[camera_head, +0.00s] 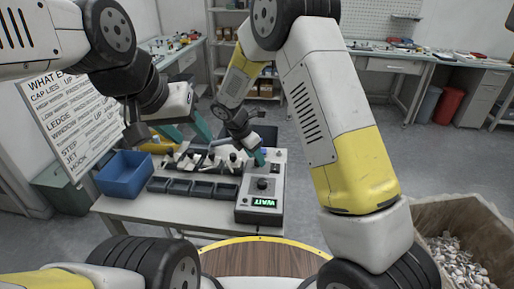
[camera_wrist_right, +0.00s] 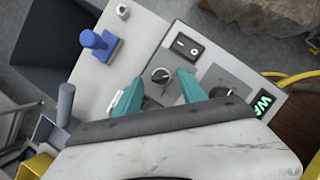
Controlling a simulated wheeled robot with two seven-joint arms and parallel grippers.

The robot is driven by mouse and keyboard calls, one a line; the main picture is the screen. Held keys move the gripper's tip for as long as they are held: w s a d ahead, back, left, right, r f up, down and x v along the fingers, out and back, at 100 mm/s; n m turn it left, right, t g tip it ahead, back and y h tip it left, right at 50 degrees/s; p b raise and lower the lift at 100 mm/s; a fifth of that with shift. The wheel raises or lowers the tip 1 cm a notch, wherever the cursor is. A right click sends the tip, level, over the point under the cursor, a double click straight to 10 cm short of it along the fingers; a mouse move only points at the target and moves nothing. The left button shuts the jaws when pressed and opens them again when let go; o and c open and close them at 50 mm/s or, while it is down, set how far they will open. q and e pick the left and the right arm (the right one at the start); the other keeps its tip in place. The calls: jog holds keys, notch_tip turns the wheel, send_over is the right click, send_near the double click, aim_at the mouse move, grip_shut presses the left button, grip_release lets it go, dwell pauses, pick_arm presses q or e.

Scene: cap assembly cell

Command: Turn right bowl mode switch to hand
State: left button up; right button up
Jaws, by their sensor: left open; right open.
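A grey control box (camera_head: 259,193) stands at the right end of the worktable, its green display (camera_head: 263,202) lit with "WAIT". In the right wrist view its panel carries a small rotary switch (camera_wrist_right: 160,75) with a silver pointer. A second, dark knob (camera_wrist_right: 223,91) sits to its right, partly behind a fingertip. No switch labels are readable. My right gripper (camera_wrist_right: 160,84) is open, its teal fingers at either side of the small rotary switch; contact cannot be told. In the head view my right gripper (camera_head: 258,157) is over the box. My left gripper (camera_head: 188,130) is open and empty above the table's back.
A blue bin (camera_head: 126,175) and dark trays (camera_head: 190,187) occupy the table's left and front. A crate of pale parts (camera_head: 470,215) stands at right.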

jog(key=shift+x, duration=0.75)
grip_shut()
